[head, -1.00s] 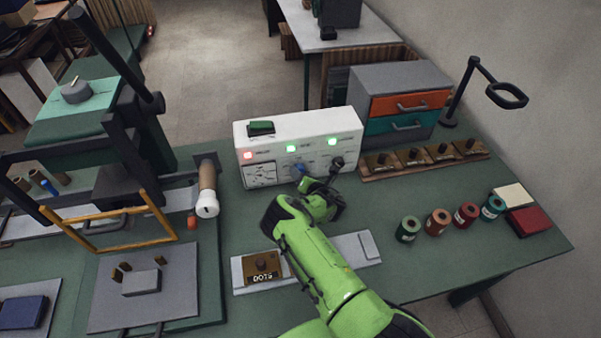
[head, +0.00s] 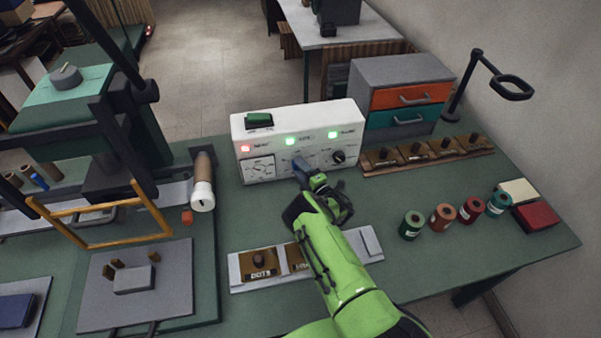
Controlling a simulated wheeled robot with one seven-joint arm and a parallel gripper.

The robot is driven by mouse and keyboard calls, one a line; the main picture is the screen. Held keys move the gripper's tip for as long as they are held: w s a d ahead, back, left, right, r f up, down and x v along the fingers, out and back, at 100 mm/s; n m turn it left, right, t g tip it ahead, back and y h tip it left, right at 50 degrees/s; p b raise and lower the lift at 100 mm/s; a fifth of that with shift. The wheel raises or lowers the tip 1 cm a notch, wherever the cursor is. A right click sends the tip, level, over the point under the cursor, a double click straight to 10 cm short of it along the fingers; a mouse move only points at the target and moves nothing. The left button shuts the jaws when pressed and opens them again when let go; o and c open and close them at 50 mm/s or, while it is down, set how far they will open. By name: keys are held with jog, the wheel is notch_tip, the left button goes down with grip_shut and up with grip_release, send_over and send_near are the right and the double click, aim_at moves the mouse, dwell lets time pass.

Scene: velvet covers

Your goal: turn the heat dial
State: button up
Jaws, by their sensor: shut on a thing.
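A white control box (head: 242,131) stands at the back of the green bench. Its front has a red lamp, two green lamps, a gauge-like panel at left and a black dial (head: 338,157) at right. A blue dial (head: 299,163) sits in the middle below the first green lamp. The printed labels are too small to read, so I cannot tell which dial is marked heat. My gripper (head: 304,174) is at the box front, shut on the blue dial, and partly hides it. The dial's pointer setting cannot be seen.
A black switch with a green top (head: 259,119) is on the box. A grey drawer unit (head: 400,72) stands close to its right. A press with an orange frame (head: 100,240) is at left. Brown blocks lie on a plate (head: 240,285) in front. Spools (head: 441,220) stand at right.

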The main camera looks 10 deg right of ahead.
jog(key=shift+f+m+t+b, duration=0.15)
jog(key=shift+m+t+b, duration=0.5)
jog(key=shift+m, duration=0.95)
jog(key=o, duration=1.1)
jog(key=shift+c, duration=0.2)
jog(key=shift+s, duration=0.1)
jog(key=v, duration=0.7)
jog(key=shift+s, duration=0.15)
